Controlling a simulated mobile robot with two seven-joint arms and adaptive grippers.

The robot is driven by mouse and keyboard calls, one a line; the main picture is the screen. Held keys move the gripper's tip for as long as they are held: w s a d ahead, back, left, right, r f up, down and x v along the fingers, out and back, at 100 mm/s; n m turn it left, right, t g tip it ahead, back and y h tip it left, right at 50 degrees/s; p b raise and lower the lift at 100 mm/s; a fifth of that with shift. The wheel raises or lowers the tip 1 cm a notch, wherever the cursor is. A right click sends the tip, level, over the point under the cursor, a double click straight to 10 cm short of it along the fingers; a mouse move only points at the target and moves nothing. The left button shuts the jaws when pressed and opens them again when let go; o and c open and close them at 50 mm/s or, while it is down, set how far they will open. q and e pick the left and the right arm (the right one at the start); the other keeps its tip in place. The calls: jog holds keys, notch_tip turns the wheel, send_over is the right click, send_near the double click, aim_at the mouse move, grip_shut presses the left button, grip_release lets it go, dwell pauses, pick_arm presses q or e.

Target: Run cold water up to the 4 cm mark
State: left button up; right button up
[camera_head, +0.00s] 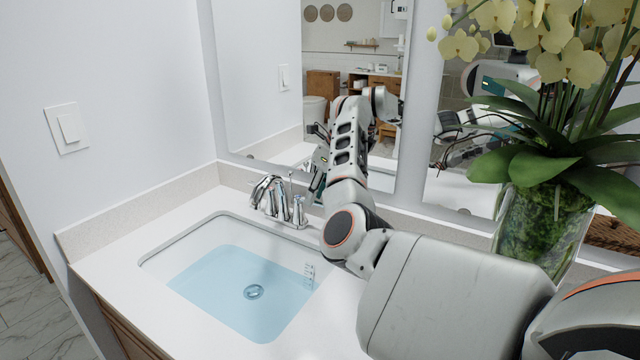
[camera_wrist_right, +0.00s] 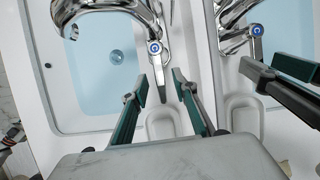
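The sink basin (camera_head: 185,238) is set in a white counter and holds a pool of pale blue water (camera_head: 222,290). A small scale (camera_head: 310,271) is marked on the basin's right wall; its figures are too small to read. The chrome faucet (camera_head: 271,193) stands behind the basin; no stream shows from its spout. Its cold handle (camera_wrist_right: 155,48) has a blue disc, and its lever points between the fingers of my right gripper (camera_wrist_right: 160,88). That gripper is open; I cannot tell whether it touches the lever. In the head view, it is mostly hidden by my wrist. My left gripper is out of view.
A drain (camera_head: 254,292) shows through the water. A mirror (camera_head: 262,95) rises close behind the faucet and reflects my arm. A glass vase (camera_head: 540,228) with yellow orchids stands to the right. The counter left of the basin is clear.

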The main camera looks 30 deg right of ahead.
jog(key=v, duration=1.1)
jog(key=shift+s+r, duration=0.15)
jog(key=shift+r, duration=0.1)
dwell(0.6)
